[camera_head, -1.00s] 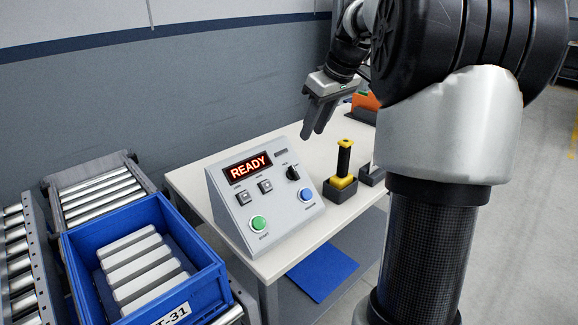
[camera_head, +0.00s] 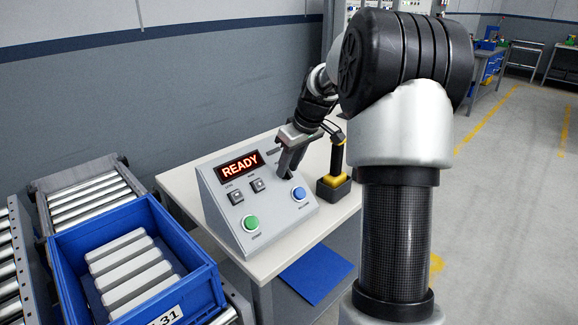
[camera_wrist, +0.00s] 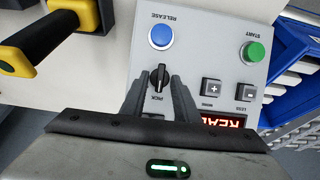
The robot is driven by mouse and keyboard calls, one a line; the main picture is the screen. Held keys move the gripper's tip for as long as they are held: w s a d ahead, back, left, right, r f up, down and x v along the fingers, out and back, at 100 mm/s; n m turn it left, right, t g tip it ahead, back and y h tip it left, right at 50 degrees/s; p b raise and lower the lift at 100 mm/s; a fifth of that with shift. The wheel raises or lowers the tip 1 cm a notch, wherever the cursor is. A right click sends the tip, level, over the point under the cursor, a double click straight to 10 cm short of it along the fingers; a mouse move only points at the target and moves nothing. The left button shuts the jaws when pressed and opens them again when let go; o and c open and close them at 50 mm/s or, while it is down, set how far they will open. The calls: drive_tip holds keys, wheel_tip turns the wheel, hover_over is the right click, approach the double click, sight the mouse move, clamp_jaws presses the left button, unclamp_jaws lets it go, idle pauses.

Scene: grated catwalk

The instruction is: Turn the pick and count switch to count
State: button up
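The pick and count switch (camera_wrist: 160,77) is a small black rotary knob on the sloped grey control box (camera_head: 240,228). In the wrist view the word PICK shows beside it, upside down, between my fingers. I cannot read a COUNT label. My gripper (camera_head: 289,172) points down at the upper right of the panel in the head view and hides the knob there. In the wrist view my two dark fingers (camera_wrist: 161,84) stand on either side of the knob, with a small gap showing. I cannot tell whether they touch it.
The panel has a READY display (camera_head: 240,165), a green START button (camera_head: 251,222), a blue RELEASE button (camera_head: 298,193) and two small square keys. A yellow and black handled tool (camera_head: 335,165) stands in its holder to the right. A blue crate (camera_head: 200,290) is at the left.

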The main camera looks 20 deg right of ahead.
drive_tip(key=shift+c, duration=0.3)
drive_tip(key=shift+s, duration=0.1)
clamp_jaws()
